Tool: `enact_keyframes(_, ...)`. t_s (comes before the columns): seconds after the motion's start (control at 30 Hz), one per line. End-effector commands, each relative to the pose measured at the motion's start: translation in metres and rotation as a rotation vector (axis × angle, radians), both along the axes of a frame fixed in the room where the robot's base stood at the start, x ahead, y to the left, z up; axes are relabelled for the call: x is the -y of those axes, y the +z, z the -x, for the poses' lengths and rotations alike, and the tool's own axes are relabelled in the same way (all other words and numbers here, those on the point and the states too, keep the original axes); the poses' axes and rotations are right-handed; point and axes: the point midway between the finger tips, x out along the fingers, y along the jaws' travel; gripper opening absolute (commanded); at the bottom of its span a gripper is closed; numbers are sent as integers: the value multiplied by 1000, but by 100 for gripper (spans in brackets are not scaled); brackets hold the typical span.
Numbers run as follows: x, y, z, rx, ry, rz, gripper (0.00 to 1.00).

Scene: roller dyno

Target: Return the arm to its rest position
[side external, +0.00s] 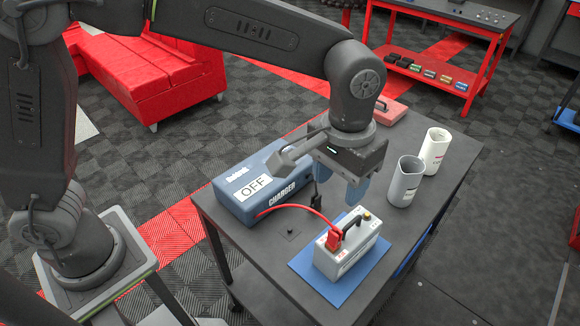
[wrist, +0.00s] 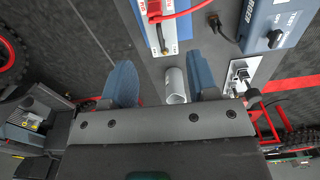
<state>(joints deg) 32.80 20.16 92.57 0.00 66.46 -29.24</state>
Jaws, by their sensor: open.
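My gripper (side external: 345,182) is above the dark work table (side external: 290,262) and points down. In the wrist view its two blue fingers (wrist: 163,82) are spread wide apart with nothing held between them. Below and in front of it, a grey battery (side external: 346,252) stands on a blue mat (side external: 308,270). A red clamp (side external: 334,240) sits on the battery, with a red cable running to the blue charger (side external: 245,202), which carries an "OFF" label. A black clamp (side external: 316,202) is near the charger. The gripper is apart from the battery.
A grey cup (side external: 406,182) and a white cup (side external: 435,152) stand on the table right of my gripper. A red case (side external: 390,111) is at the table's back. A red couch (side external: 150,70) and a red-framed bench (side external: 450,75) stand beyond. The table's front left is clear.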

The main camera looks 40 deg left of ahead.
Motion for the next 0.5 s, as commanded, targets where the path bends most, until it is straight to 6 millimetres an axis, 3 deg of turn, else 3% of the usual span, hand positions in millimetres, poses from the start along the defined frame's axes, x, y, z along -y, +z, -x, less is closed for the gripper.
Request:
enact_keyframes(0.27, -94, 54, 24, 139, 28, 57, 54)
enact_keyframes(0.5, -173, 73, 75, 293, 47, 66, 54)
